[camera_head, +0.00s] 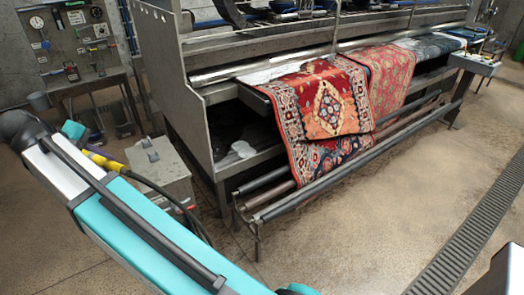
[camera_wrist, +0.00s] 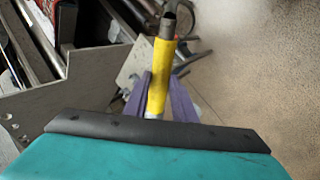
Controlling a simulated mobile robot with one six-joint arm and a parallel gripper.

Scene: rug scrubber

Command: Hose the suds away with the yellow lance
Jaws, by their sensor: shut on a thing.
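My gripper (camera_wrist: 159,88) shows in the wrist view with two purple fingers shut around the yellow lance (camera_wrist: 162,65). The lance's metal tip points away from me, toward the top of the picture. In the head view a short yellow piece of the lance (camera_head: 105,160) shows beside my teal arm, with a dark hose (camera_head: 172,198) running from it; my fingers are mostly hidden there. White suds-like patches lie on the machine bed behind the rug (camera_head: 282,68) and on the lower shelf (camera_head: 238,152). I cannot tell for sure that they are suds.
A patterned red rug (camera_head: 325,105) hangs over the front of the long metal machine (camera_head: 165,60), above several rollers (camera_head: 350,165). A grey box (camera_head: 160,168) stands by its left end. A gauge panel (camera_head: 72,40) is at far left. Open floor (camera_head: 370,225) lies in front, with a drain grate (camera_head: 470,235).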

